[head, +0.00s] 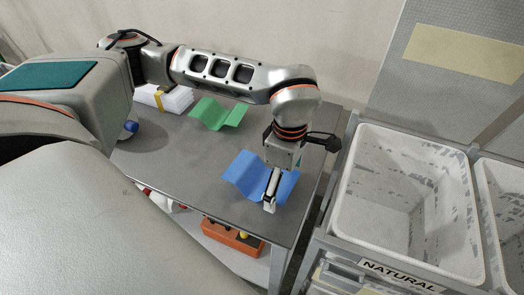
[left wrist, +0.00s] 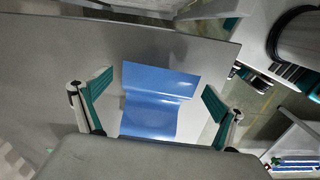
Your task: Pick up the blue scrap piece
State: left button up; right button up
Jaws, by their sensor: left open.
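The blue scrap piece (head: 245,172) is a bent sheet lying on the grey table (head: 200,165), near its right end. My left gripper (head: 271,203) is over the right part of the sheet, pointing down, and hides some of it. In the left wrist view the blue scrap piece (left wrist: 155,100) lies between the two teal-padded fingers of my left gripper (left wrist: 158,98). The fingers are wide apart, with a gap on each side of the sheet. The sheet's near end is cut off by my gripper body. My right gripper is in neither view.
A green bent sheet (head: 218,114) lies farther back on the table, beside a white stack (head: 165,98) with a yellow band. A white bin (head: 405,200) labelled NATURAL stands right of the table, with another beside it. An orange box (head: 232,238) sits on the lower shelf.

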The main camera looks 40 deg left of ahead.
pick_arm(q)
jog(key=shift+f, duration=0.65)
jog(key=shift+r, duration=0.1)
jog(key=shift+c, duration=1.1)
jog(key=c, duration=1)
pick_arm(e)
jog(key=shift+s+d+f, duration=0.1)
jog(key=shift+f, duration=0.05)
pick_arm(q)
jog(key=shift+w+r, duration=0.1)
jog(key=shift+r, duration=0.4)
jog(key=shift+r+p, duration=1.3)
jog(key=shift+r, duration=8.2)
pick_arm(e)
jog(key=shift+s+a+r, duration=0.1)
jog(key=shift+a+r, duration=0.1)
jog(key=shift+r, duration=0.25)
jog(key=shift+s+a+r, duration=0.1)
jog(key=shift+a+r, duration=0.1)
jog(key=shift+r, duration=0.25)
